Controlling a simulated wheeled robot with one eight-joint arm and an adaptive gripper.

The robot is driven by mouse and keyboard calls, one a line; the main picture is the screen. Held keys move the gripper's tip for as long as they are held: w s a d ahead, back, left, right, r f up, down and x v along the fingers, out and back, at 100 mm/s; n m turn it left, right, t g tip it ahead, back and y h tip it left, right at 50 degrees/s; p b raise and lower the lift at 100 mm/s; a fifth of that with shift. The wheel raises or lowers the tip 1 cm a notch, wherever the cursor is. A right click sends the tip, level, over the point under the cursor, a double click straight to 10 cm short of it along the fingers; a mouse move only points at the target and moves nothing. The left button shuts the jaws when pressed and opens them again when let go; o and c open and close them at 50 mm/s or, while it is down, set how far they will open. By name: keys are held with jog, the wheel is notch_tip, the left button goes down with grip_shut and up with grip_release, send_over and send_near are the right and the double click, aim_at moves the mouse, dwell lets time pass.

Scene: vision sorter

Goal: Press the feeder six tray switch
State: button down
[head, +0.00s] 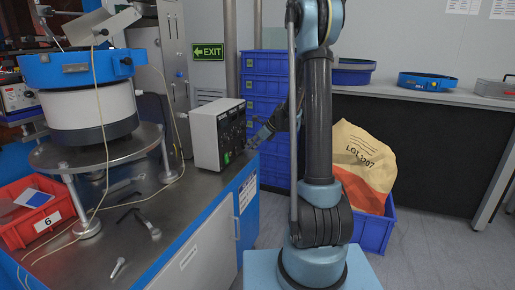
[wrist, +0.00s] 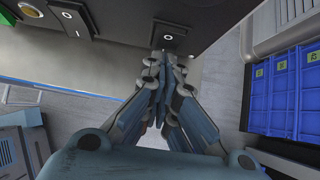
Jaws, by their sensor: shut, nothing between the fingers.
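A white control box (head: 210,138) with a dark front panel stands on the metal bench, right of the bowl feeder (head: 85,95). My gripper (head: 252,142) is shut and empty in front of that panel. In the wrist view the shut fingertips of my gripper (wrist: 162,62) are just below a black rocker switch (wrist: 174,36) on the panel; I cannot tell whether they touch it. I cannot read any label naming the tray switch.
A red bin (head: 35,215) labelled 6 and loose tools (head: 150,225) lie on the bench. Blue crates (head: 265,85) are stacked behind my arm. A sack (head: 362,160) sits in a blue crate (head: 372,232) on the floor at right.

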jog(key=shift+a, duration=0.2)
jog(key=shift+r, duration=0.85)
jog(key=d+f+v, duration=0.1)
jog(key=v, duration=1.1)
jog(key=shift+s+d, duration=0.4)
jog(key=shift+d, duration=0.2)
